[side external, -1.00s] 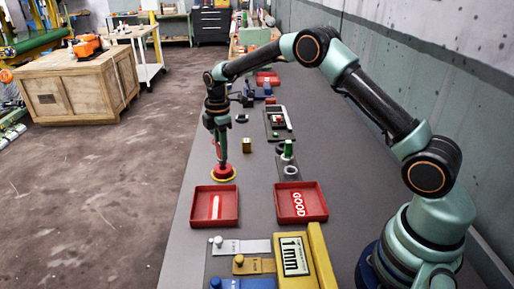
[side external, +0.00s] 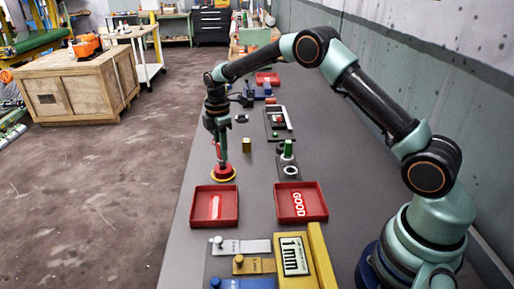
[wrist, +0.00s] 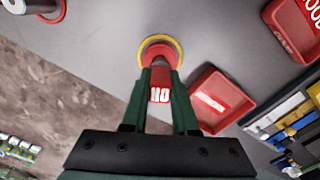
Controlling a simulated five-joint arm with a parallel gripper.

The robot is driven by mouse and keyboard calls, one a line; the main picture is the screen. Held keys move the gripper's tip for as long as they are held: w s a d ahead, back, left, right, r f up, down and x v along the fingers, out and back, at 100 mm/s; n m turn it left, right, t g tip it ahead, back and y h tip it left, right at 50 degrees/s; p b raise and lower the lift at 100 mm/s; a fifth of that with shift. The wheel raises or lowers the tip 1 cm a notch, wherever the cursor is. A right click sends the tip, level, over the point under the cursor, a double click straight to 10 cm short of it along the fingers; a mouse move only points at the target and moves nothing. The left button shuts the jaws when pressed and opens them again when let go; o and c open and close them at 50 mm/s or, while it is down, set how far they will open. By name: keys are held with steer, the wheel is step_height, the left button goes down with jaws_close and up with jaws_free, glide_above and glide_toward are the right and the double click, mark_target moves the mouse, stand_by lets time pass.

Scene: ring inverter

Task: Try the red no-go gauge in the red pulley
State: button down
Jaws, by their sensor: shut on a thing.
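My gripper (wrist: 160,76) is shut on the red no-go gauge (wrist: 160,95), whose label reads "NO" in the wrist view. My gripper (side external: 220,150) points down over the red pulley (side external: 222,172), which sits on a yellow ring (side external: 231,180) on the grey table. In the wrist view the gauge's far end lies over the middle of the red pulley (wrist: 160,48), within the yellow ring (wrist: 179,50). The gauge's tip is hidden, so I cannot tell how far it enters the bore.
A red tray (side external: 198,212) with a white bar mark and a red "GOOD" tray (side external: 314,207) stand nearby. A green gauge (side external: 288,148) stands upright on a dark plate. Table between is clear.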

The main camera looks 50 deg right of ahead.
steer(key=shift+f, duration=0.8)
stand_by(0.4)
stand_by(0.6)
steer(key=shift+r, duration=3.55)
steer(key=shift+r, duration=0.15)
steer(key=shift+f, duration=2.75)
steer(key=shift+f, duration=0.9)
